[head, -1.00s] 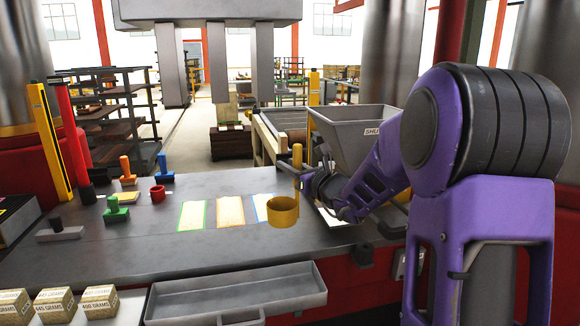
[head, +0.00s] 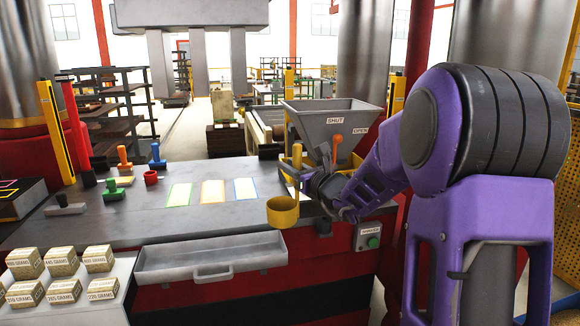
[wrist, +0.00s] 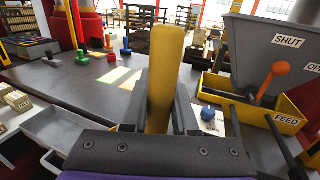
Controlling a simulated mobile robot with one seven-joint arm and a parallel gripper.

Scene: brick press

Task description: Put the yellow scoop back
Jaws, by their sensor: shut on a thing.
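The yellow scoop (head: 283,212) has a round cup and an upright handle, and it hangs in the air over the front of the grey bench. My gripper (head: 303,180) is shut on the scoop's handle. In the wrist view the yellow handle (wrist: 165,70) stands upright between the two fingers of my gripper (wrist: 158,115). The scoop's cup is hidden in the wrist view.
A grey hopper (head: 330,125) with an orange lever stands right of my gripper. A grey tray (head: 212,262) runs along the bench front. Weighed bricks (head: 62,262) sit front left.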

